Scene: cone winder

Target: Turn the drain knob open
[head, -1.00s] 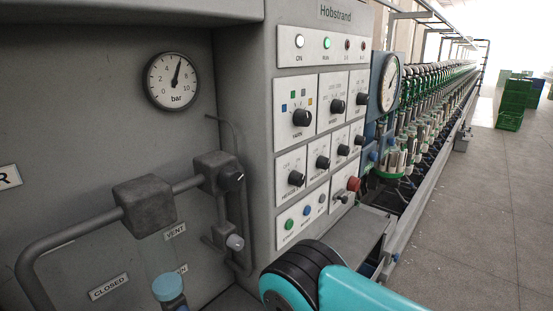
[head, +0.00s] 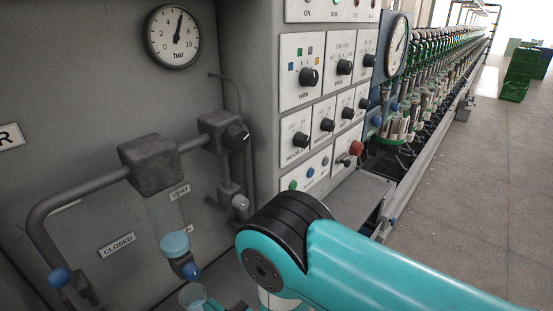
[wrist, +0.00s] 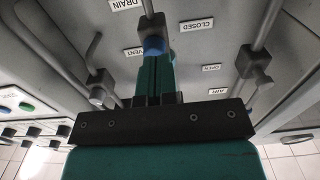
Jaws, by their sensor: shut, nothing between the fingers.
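The blue drain knob (head: 190,271) sits under the clear bowl (head: 165,220), which holds some blue liquid. In the wrist view a blue knob (wrist: 154,46) shows right at the tips of my gripper (wrist: 155,60). The teal fingers are together, with nothing between them. I cannot tell whether they touch the knob. In the head view only a bit of my gripper (head: 216,304) shows at the bottom edge, just below and right of the drain knob. The DRAIN label (wrist: 127,4) and CLOSED label (wrist: 196,25) show in the wrist view.
A clear cup (head: 192,296) stands below the bowl. Another blue knob (head: 60,277) is on the pipe at left. A black knob (head: 237,137) and a grey knob (head: 240,202) are right of the bowl. The control panel (head: 318,120) stands at right.

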